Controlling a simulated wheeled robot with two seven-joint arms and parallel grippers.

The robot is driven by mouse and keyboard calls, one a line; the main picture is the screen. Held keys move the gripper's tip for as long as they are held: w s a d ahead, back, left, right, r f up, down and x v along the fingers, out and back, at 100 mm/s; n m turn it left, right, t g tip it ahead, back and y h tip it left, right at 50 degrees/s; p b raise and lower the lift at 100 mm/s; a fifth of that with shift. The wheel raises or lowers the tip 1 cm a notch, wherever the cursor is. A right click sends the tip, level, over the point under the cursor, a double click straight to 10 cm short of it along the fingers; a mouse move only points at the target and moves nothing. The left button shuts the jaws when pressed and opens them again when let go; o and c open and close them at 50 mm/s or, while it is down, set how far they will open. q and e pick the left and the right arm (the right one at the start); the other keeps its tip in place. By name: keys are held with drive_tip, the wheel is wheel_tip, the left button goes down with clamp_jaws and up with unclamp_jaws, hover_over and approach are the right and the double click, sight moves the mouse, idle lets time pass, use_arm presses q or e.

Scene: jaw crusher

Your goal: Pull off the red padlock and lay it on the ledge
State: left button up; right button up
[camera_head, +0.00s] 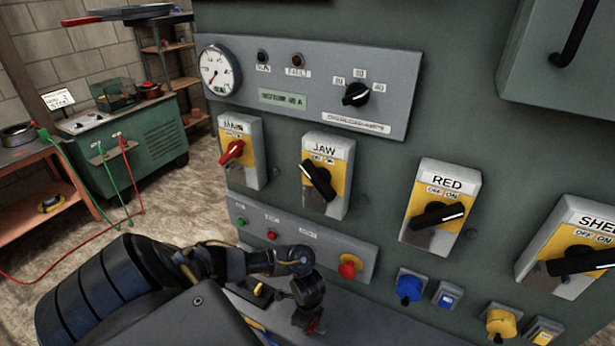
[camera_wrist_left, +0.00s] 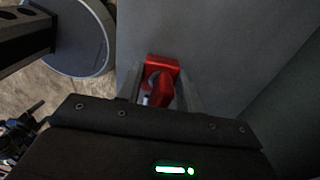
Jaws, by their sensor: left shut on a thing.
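The red padlock (camera_wrist_left: 163,66) is between the two grey fingers of my left gripper (camera_wrist_left: 162,88) in the left wrist view. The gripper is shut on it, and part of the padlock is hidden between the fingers. In the head view my left gripper (camera_head: 309,318) is low at the bottom, in front of the grey ledge (camera_head: 375,315) under the panel. I cannot tell whether the padlock touches the ledge. My right gripper is not in view.
The cabinet carries the MAIN switch (camera_head: 233,152) with a red handle, and the JAW (camera_head: 318,182) and RED (camera_head: 437,214) switches with black handles. A red knob (camera_head: 348,267) and a blue knob (camera_head: 408,287) stick out above the ledge. Open floor (camera_head: 200,205) lies left.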

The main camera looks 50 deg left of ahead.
use_arm(q)
drive_tip(key=shift+f+b, duration=0.35)
drive_tip(key=shift+f, duration=0.15)
idle(0.4)
drive_tip(key=o, duration=0.9)
wheel_tip(320, 180, up, 10)
drive_tip(key=p, duration=0.3)
drive_tip(key=shift+f, duration=0.15)
drive_tip(key=shift+r+p, duration=0.35)
drive_tip(key=shift+r, duration=0.25)
